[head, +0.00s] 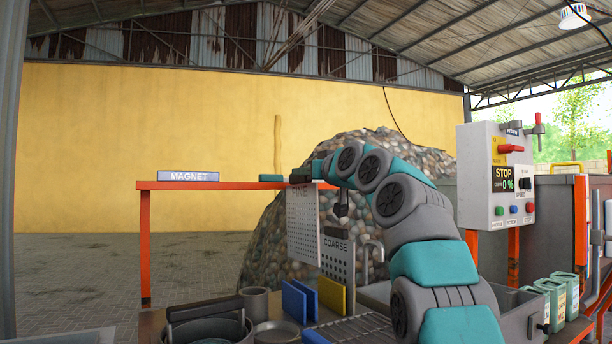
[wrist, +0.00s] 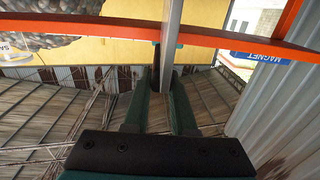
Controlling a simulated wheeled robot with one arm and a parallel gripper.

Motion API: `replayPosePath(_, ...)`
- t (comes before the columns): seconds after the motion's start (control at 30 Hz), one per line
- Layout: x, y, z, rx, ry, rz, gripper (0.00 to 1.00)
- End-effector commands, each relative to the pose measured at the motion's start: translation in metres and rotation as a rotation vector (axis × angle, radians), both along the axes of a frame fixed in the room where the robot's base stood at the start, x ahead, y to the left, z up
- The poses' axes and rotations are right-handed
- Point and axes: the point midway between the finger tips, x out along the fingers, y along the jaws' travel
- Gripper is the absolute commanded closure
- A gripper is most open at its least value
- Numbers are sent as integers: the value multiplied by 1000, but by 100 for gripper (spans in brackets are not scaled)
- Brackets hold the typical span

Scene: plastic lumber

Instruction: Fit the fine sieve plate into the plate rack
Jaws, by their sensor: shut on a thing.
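The fine sieve plate (head: 302,228) is a pale grey panel marked FINE, hanging upright in the head view. My gripper (head: 301,179) is shut on its top edge. In the wrist view the plate (wrist: 170,25) shows edge-on as a grey strip between my gripper's dark green fingers (wrist: 166,62).
An orange rail (head: 225,185) with a MAGNET sign (head: 188,176) runs at my gripper's height. A control box (head: 495,175) stands right.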

Motion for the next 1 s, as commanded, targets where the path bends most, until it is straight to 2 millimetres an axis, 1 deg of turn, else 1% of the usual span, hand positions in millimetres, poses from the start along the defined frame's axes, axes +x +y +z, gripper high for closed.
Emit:
replayPosePath(0.03, 2, 3, -6, 2, -2, 3, 100)
replayPosePath(0.17, 1, 3, -6, 10, -20, 2, 100)
replayPosePath(1.0, 0, 1, -41, 11, -23, 0, 100)
